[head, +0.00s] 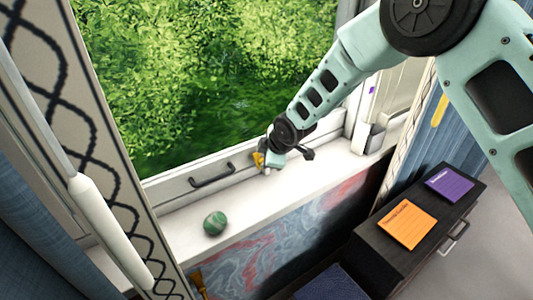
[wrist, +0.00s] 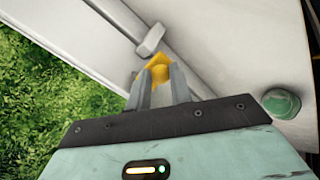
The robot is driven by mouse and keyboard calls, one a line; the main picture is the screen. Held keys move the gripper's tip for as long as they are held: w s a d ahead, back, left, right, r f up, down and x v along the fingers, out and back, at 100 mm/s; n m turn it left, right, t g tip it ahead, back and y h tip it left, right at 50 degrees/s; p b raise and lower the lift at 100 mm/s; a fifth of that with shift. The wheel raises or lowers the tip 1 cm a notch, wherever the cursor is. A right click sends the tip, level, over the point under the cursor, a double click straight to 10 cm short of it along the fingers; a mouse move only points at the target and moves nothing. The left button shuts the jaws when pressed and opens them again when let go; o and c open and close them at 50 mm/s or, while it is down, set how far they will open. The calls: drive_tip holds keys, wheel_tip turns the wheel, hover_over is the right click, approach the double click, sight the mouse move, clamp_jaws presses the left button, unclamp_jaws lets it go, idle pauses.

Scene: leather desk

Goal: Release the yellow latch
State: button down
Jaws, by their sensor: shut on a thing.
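The yellow latch (head: 258,158) is on the lower rail of the window frame, to the right of a dark handle. My gripper (head: 271,161) is at the latch, just above the white sill. In the wrist view, the latch (wrist: 159,67) shows between and beyond the two grey fingertips of my gripper (wrist: 160,75), which are shut on it. Part of the latch is hidden by the fingers.
The white sill (head: 260,195) carries a green striped ball-like object (head: 215,223) to the left. The dark handle (head: 212,176) juts from the window frame. A dark drawer unit (head: 440,216) with an orange book (head: 407,224) and a purple book (head: 450,185) stands at the right.

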drive_tip(key=shift+w+a+r+g+h+p, duration=0.1)
drive_tip(key=shift+w+r+g+h+p, duration=0.05)
drive_tip(key=shift+r+g+h+p, duration=0.35)
drive_tip(key=shift+w+a+r+g+h+p, duration=0.1)
drive_tip(key=shift+w+r+g+h+p, duration=0.15)
drive_tip(key=shift+g+p, duration=0.3)
drive_tip(key=shift+a+r+g+h+p, duration=0.1)
drive_tip(key=shift+r+g+h+p, duration=0.15)
drive_tip(key=shift+g+h+p, duration=0.35)
drive_tip(key=shift+g, duration=0.35)
drive_tip(key=c, duration=1.5)
unclamp_jaws()
drive_tip(key=shift+w, duration=0.1)
drive_tip(key=shift+c, duration=0.2)
wheel_tip(320, 180, up, 17)
drive_tip(key=s+d+b, duration=0.1)
drive_tip(key=s+b, duration=0.1)
drive_tip(key=b, duration=0.3)
drive_tip(key=shift+d, duration=0.3)
